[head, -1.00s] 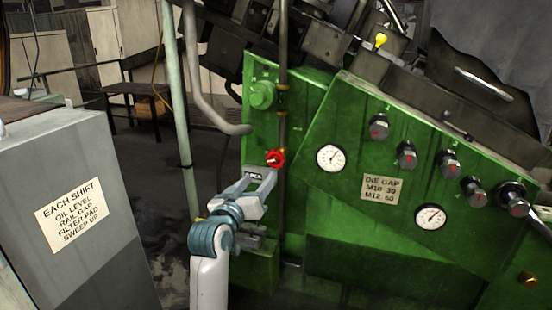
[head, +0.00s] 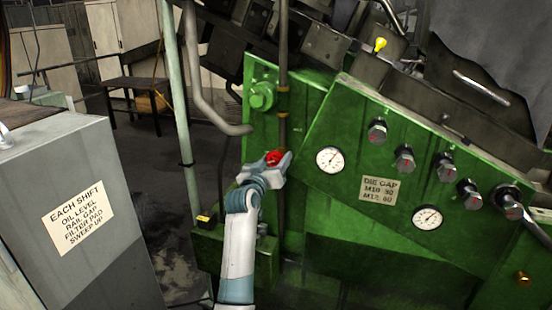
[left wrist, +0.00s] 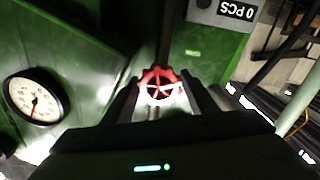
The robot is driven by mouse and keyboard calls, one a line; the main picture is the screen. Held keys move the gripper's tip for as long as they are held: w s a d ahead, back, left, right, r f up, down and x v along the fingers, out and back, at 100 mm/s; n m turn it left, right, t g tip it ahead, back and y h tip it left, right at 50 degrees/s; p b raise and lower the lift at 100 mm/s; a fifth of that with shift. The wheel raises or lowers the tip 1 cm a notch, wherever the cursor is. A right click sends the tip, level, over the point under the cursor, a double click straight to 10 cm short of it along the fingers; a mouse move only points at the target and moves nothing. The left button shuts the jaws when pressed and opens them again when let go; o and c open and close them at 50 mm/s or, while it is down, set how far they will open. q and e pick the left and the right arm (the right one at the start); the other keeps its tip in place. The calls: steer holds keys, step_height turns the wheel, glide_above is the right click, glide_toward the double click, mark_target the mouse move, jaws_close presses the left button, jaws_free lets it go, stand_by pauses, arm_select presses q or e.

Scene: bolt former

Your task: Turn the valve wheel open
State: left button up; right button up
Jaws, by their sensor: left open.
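The red valve wheel (head: 273,158) sits on a vertical pipe at the front of the green machine. In the left wrist view the wheel (left wrist: 160,87) shows its spokes and scalloped rim near the picture's middle. My left gripper (head: 270,161) is at the wheel, with its fingers open, one to each side of the rim. In the left wrist view my left gripper (left wrist: 162,98) has the wheel between its two dark fingers. I cannot tell whether the fingers touch the rim. My right gripper is not in view.
The green machine (head: 330,215) carries gauges, several dark knobs and a die gap plate (head: 381,189) right of the wheel. A grey pipe (head: 205,105) bends in at the left. A grey cabinet (head: 120,230) with a shift notice stands at left, with open floor between.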

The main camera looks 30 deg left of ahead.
arm_select(q)
steer(key=shift+w, duration=0.15)
steer(key=c, duration=0.8)
steer(key=shift+r+n+p, duration=0.1)
steer(key=shift+n+p, duration=0.3)
steer(key=shift+p, duration=0.05)
steer(key=shift+n, duration=0.4)
steer(key=o, duration=0.8)
